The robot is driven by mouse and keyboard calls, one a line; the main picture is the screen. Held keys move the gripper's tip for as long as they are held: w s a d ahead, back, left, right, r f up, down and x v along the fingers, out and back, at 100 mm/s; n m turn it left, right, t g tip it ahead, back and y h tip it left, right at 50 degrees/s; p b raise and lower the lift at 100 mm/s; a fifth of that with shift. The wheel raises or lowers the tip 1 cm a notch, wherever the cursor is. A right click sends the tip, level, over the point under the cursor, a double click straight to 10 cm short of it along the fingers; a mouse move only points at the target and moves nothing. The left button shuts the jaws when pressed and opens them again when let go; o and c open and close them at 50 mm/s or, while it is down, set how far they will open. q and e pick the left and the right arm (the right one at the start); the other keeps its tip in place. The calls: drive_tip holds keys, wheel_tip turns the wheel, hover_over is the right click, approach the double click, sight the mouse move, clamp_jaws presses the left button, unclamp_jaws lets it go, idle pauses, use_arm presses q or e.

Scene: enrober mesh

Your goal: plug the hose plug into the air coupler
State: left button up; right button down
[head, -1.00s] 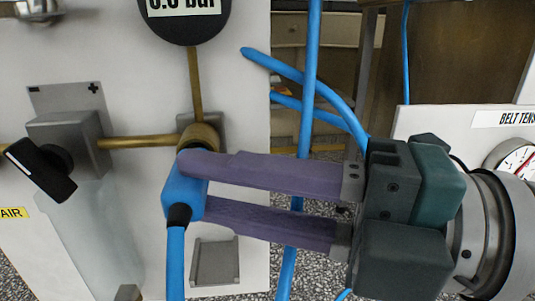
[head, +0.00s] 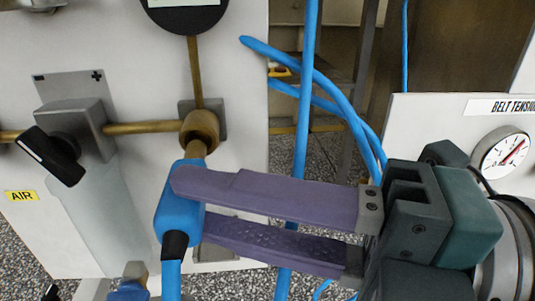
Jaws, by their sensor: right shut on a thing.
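The hose plug (head: 178,208) is a blue body with a black collar and a blue hose running down from it. My right gripper (head: 190,208) comes in from the right with its purple fingers shut on the plug. The air coupler (head: 200,128) is a round brass fitting on the white panel, just above the plug. A short brass nose (head: 196,149) shows between the blue body and the coupler's lower edge. I cannot tell whether the nose is inside the coupler or only in front of it. My left gripper is not in view.
A valve with a black handle (head: 52,155) sits left on the brass pipe. A black round gauge (head: 183,12) is above the coupler. Loose blue hoses (head: 309,100) hang behind my right fingers. A belt tension panel (head: 430,115) stands at right. A blue fitting (head: 128,291) shows at bottom left.

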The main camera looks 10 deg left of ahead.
idle(0.5)
drive_tip(key=shift+p, duration=0.65)
idle(0.6)
drive_tip(key=shift+w, duration=0.25)
drive_tip(key=shift+w+a+b, duration=0.25)
drive_tip(key=shift+w+b, duration=0.05)
drive_tip(key=shift+w, duration=0.45)
drive_tip(key=shift+w+a+b, duration=0.2)
drive_tip(key=shift+w+b, duration=0.1)
drive_tip(key=shift+w, duration=0.4)
drive_tip(key=shift+w, duration=0.1)
idle(0.4)
drive_tip(key=c, duration=1)
unclamp_jaws()
drive_tip(key=shift+o, duration=1.4)
drive_tip(key=shift+w+a, duration=0.1)
drive_tip(key=shift+w, duration=0.1)
drive_tip(key=shift+o, duration=0.7)
drive_tip(key=shift+s, duration=0.15)
